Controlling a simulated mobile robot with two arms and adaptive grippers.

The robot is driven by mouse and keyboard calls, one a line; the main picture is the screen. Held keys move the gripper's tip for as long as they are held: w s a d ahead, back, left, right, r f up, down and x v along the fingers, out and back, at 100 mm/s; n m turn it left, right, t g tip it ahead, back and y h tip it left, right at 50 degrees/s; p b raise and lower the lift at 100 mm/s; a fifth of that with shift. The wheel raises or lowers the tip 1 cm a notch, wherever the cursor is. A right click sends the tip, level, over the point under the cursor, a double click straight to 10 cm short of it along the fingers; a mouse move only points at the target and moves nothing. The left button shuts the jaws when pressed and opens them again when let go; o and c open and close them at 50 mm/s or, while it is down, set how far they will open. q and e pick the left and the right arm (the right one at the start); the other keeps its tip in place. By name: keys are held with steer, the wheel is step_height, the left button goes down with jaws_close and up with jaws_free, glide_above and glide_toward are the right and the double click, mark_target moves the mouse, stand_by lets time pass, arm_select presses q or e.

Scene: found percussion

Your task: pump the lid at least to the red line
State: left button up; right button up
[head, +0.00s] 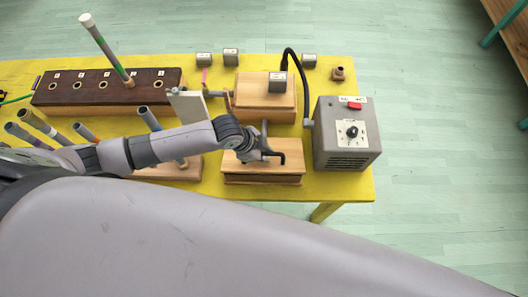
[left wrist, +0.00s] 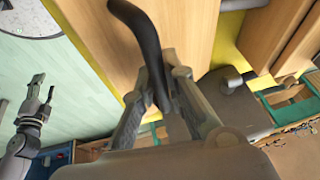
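A wooden box with a lid (head: 262,176) stands at the table's front right. A black bent handle (head: 276,154) rises from it. My left gripper (head: 265,152) is at this handle. In the left wrist view the black handle (left wrist: 135,20) passes between the two fingers of my left gripper (left wrist: 158,85), which look closed around it. The wooden lid surface (left wrist: 170,30) lies behind. No red line can be made out. My right gripper (left wrist: 42,86) shows small at the left of the left wrist view, away from the box, its fingers apart.
A grey speaker box (head: 345,140) with a dial and red switch stands just right of the box. Another wooden box (head: 266,95) with a grey cube is behind. A dark block with holes (head: 105,94) and several tubes fill the left of the yellow table (head: 335,187).

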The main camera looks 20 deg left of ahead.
arm_select(q)
jaws_close()
arm_select(e)
steer(key=shift+w+a, duration=0.1)
steer(key=shift+a, duration=0.05)
steer(key=shift+a, duration=0.15)
